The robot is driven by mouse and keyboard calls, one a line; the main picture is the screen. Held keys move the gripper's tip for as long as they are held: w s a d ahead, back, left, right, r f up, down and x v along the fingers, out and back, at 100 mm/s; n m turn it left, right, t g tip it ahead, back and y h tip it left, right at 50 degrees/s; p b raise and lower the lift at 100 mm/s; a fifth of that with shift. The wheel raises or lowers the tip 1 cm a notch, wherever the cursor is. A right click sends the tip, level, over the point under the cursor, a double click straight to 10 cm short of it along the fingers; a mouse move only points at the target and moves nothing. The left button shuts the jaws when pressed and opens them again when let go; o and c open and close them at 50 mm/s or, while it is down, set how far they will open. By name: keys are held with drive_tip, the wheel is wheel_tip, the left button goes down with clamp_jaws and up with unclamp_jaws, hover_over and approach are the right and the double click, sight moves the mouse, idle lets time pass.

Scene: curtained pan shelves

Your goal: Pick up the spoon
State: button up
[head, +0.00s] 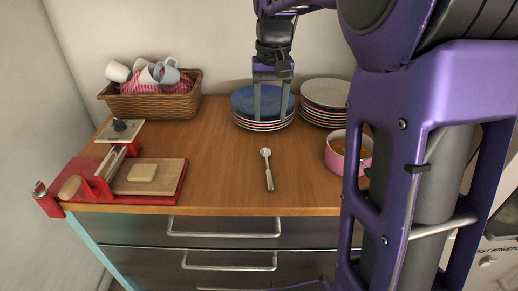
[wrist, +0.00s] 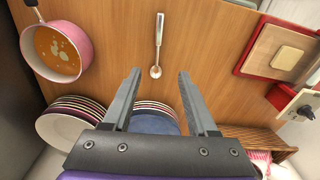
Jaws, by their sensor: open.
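The silver spoon (head: 267,170) lies alone on the wooden counter (head: 215,165), its bowl toward the wall and its handle toward the front edge. It also shows in the wrist view (wrist: 158,45), above the gap between my fingers. My gripper (head: 270,113) is open and empty, pointing down in front of the blue plate stack (head: 243,100), on the wall side of the spoon. In the wrist view my gripper's two fingers (wrist: 158,73) are spread wide and apart from the spoon.
A pink pot (head: 338,158) with orange contents stands right of the spoon. Another plate stack (head: 326,95) is at the back right. A wicker basket (head: 155,104) with cups is at the back left. A red slicer board (head: 178,190) is at the left. Counter around the spoon is clear.

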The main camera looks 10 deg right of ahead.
drive_tip(key=f, duration=0.2)
drive_tip(key=b, duration=0.2)
hover_over(269, 172)
drive_tip(key=shift+g, duration=0.3)
drive_tip(key=f, duration=1)
drive_tip(key=shift+s+d+f, duration=0.2)
drive_tip(key=shift+s+f, duration=0.1)
drive_tip(key=shift+w+a+f+b, duration=0.2)
drive_tip(key=shift+f+b, duration=0.2)
drive_tip(key=shift+f, duration=1.1)
drive_tip(key=shift+w+a+f+b, duration=0.15)
drive_tip(key=shift+f+b, duration=0.25)
drive_tip(key=shift+f, duration=1.05)
drive_tip(key=shift+d, duration=0.1)
clamp_jaws()
